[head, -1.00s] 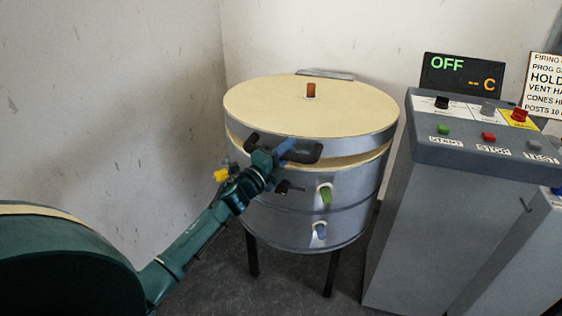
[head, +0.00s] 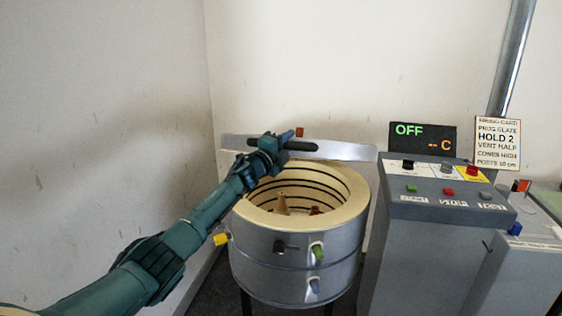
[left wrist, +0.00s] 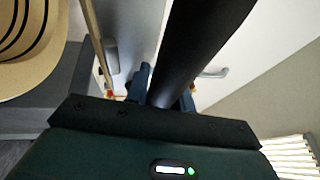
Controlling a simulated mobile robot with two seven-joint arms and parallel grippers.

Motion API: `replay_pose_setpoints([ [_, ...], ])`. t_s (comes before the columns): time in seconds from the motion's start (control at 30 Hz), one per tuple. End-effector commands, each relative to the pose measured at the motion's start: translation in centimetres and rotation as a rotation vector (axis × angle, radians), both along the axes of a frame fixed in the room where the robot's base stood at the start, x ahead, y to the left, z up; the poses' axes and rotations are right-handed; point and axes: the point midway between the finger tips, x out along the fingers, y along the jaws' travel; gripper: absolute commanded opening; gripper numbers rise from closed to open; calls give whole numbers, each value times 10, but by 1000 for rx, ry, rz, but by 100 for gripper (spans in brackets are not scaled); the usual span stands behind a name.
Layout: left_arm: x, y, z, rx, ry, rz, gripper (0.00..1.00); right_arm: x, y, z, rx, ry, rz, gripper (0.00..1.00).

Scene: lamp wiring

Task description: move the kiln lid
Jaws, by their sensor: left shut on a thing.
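The kiln (head: 295,275) is a round silver drum with a cream rim, and it stands open. Cream walls with dark coil lines and a few small pieces show inside. The kiln lid (head: 345,150) is raised above the rim and seen almost edge-on; its exact tilt is hard to tell. My left gripper (head: 285,144) is shut on the lid's dark handle (head: 301,146) at the lid's front. In the left wrist view the black handle (left wrist: 205,40) runs up from between the fingers (left wrist: 163,90), and the kiln rim (left wrist: 40,75) shows at the left. My right gripper is not in view.
A grey control console (head: 430,245) stands close at the kiln's right, its display (head: 422,137) reading OFF. A firing card (head: 497,143) and a metal pipe (head: 511,60) are behind it. Walls close in at the left and back. Yellow, green and blue fittings stick out of the kiln's side.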

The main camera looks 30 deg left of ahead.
Motion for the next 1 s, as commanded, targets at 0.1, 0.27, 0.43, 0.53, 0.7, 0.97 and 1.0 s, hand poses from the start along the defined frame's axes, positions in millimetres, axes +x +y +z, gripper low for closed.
replay_pose_setpoints([
  [0.1,9,-2,13,3,-2,-3,0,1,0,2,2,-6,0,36],
  [0.27,11,-1,19,5,-4,-1,0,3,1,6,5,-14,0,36],
  [0.43,11,0,20,4,-7,-2,0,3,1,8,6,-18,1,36],
  [0.53,11,0,20,5,-7,-2,26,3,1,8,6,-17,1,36],
  [0.7,11,1,19,5,-6,0,40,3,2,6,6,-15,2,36],
  [0.97,10,3,17,6,-2,5,45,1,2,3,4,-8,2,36],
  [1.0,10,3,17,6,-1,5,45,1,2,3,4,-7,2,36],
])
